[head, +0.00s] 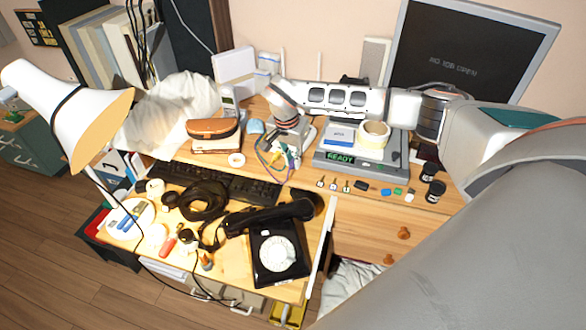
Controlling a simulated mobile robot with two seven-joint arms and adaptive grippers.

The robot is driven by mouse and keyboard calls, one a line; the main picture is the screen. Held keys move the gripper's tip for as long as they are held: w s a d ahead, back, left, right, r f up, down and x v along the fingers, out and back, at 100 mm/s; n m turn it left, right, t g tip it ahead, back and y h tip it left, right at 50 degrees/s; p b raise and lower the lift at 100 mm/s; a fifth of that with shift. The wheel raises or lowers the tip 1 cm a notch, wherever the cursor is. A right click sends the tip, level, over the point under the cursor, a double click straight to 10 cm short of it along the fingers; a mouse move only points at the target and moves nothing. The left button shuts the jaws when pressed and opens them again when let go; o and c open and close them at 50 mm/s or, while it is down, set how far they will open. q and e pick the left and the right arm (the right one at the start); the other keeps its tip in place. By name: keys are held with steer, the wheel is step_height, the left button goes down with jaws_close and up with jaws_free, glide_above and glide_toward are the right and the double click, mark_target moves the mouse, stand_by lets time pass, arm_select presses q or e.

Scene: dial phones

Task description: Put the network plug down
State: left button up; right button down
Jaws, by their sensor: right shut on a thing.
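My right arm reaches in from the right, across the back of the desk. Its right gripper (283,160) points down and is shut on the network plug, which is too small and covered to make out clearly. Thin coloured cables (263,148) in blue, yellow and green hang around the fingers, left of a grey device with a green READY display (341,157). I cannot tell whether the plug touches the desk. My left gripper is not in view.
A black dial phone (277,252) stands at the front, with its handset (268,216) lying behind the dial. A black keyboard (217,183) lies left of the gripper. Small coloured parts (386,191) and dark jars (434,189) lie right. A white lamp (70,100) overhangs the left.

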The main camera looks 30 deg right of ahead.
mark_target(293, 167)
steer(key=shift+f, duration=2)
steer(key=c, duration=2.1)
jaws_free()
steer(key=shift+f, duration=0.1)
steer(key=r, duration=0.4)
steer(key=a+r, duration=0.1)
steer(key=r, duration=0.3)
steer(key=s+a+r, duration=0.1)
steer(key=r, duration=0.3)
steer(key=shift+s, duration=0.1)
